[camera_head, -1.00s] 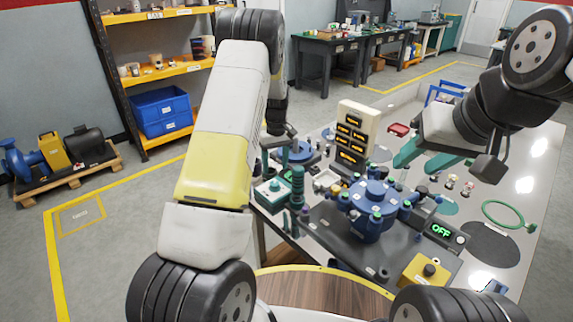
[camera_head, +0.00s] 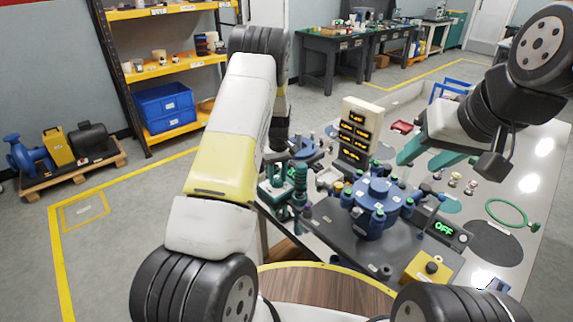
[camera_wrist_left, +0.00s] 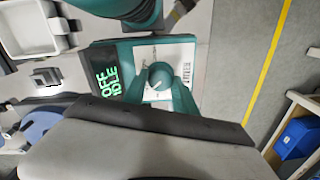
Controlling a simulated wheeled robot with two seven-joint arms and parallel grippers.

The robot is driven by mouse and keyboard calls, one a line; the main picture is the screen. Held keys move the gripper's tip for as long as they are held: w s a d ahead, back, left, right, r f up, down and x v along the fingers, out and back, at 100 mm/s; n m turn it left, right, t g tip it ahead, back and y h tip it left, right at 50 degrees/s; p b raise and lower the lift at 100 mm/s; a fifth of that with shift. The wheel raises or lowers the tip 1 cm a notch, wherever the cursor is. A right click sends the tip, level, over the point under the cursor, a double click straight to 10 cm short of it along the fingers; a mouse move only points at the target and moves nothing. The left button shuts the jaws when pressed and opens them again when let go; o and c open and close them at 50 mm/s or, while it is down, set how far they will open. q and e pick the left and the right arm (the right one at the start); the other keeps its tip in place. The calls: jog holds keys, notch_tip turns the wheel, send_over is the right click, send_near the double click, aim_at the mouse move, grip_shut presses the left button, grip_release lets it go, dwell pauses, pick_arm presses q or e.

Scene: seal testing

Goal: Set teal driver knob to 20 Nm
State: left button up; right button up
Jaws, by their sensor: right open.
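The teal driver unit (camera_wrist_left: 117,60) has a lit green display reading OFF and IDLE. In the head view my left arm and wrist partly hide the unit (camera_head: 268,193), next to a ribbed teal driver (camera_head: 299,183). My right gripper (camera_head: 428,152) is open and empty, above the back right of the table.
A blue flanged housing (camera_head: 375,204) stands mid-table, in front of a cream tower with amber displays (camera_head: 357,136). A black box with a green OFF display (camera_head: 446,229), a yellow button box (camera_head: 428,268) and a green ring (camera_head: 506,213) are at the right.

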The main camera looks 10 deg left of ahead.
pick_arm(q)
grip_shut()
jog(key=m, duration=0.3)
jog(key=shift+m, duration=0.3)
jog(key=m, duration=0.3)
jog(key=shift+m, duration=0.3)
jog(key=m, duration=0.4)
jog(key=shift+m+t, duration=0.3)
jog(key=shift+m, duration=1.9)
